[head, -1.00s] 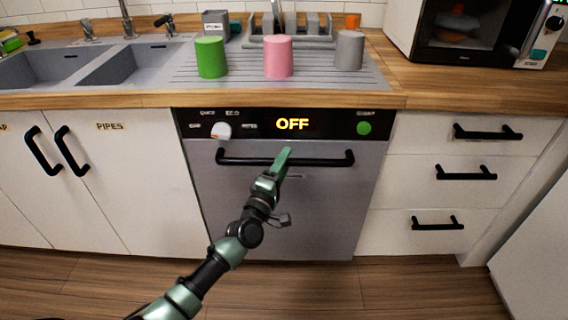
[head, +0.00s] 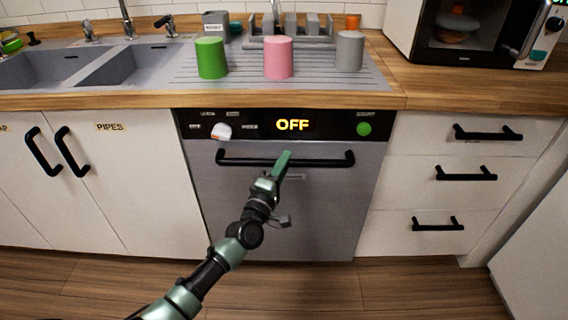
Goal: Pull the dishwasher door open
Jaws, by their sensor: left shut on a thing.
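The dishwasher door (head: 325,215) is a grey metal front below a black control panel that reads OFF. The door is closed, flush with the cabinets beside it. A long black bar handle (head: 325,160) runs across its top. My left gripper (head: 284,158) reaches up from below and is shut on the handle near its middle. The gripper's green fingers cover a short part of the bar. My right gripper is not in view.
White drawers (head: 455,180) stand to the right and a white cupboard (head: 110,185) to the left. Green, pink and grey cups stand on the grey drainboard (head: 320,75) above. The wooden floor (head: 300,285) before the door is clear.

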